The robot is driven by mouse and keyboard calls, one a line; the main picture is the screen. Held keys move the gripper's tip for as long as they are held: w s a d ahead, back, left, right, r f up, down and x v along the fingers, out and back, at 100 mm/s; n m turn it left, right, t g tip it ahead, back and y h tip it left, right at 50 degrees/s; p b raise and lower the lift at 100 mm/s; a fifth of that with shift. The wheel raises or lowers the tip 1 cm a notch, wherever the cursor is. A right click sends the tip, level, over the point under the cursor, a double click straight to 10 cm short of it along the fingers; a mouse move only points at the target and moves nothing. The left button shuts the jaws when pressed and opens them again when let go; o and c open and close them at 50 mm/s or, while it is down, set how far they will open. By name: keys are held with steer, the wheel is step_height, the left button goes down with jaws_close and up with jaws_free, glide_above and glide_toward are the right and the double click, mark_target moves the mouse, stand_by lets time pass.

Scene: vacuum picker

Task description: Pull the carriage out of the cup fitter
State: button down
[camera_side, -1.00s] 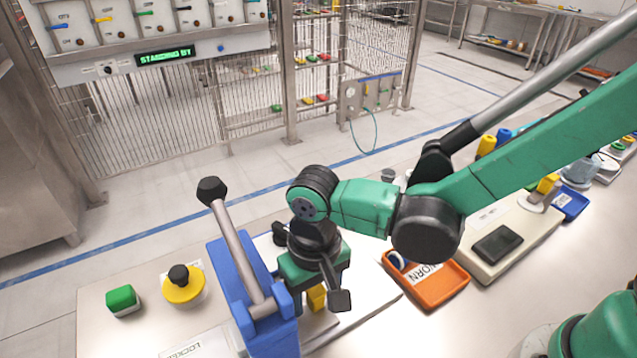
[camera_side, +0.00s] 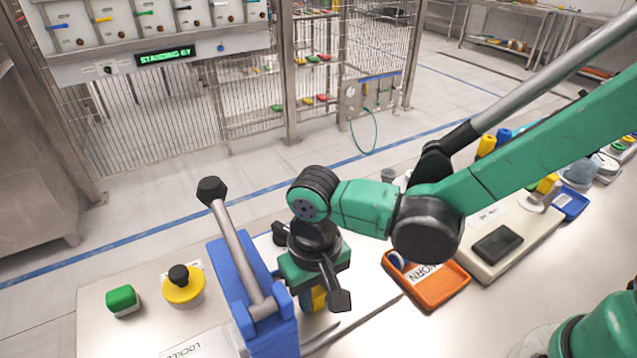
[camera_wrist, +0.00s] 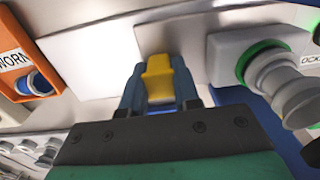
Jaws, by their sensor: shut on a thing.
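The cup fitter (camera_side: 262,318) is a blue stand with a grey lever and black knob, at the lower middle of the side view. My gripper (camera_side: 318,298) is just right of it, pointing down. In the wrist view my gripper (camera_wrist: 158,98) is shut on a yellow block (camera_wrist: 157,78), which appears to be the carriage's handle. The yellow block also shows under my gripper in the side view (camera_side: 319,297). A grey plate (camera_wrist: 172,38) lies beyond the block. The rest of the carriage is hidden by my gripper and the fitter.
An orange tray (camera_side: 428,282) marked WORN is to the right, near a beige device (camera_side: 500,243). A green button (camera_side: 122,300) and a yellow base with a black knob (camera_side: 183,286) are left of the fitter. A green-ringed grey post (camera_wrist: 280,78) shows in the wrist view.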

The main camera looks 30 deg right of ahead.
steer(key=shift+d, duration=0.1)
stand_by(0.8)
steer(key=d, duration=1)
steer(key=shift+d, duration=0.2)
steer(key=c, duration=0.6)
jaws_free()
steer(key=shift+c, duration=0.2)
steer(key=shift+r, duration=0.1)
steer(key=shift+r, duration=2.7)
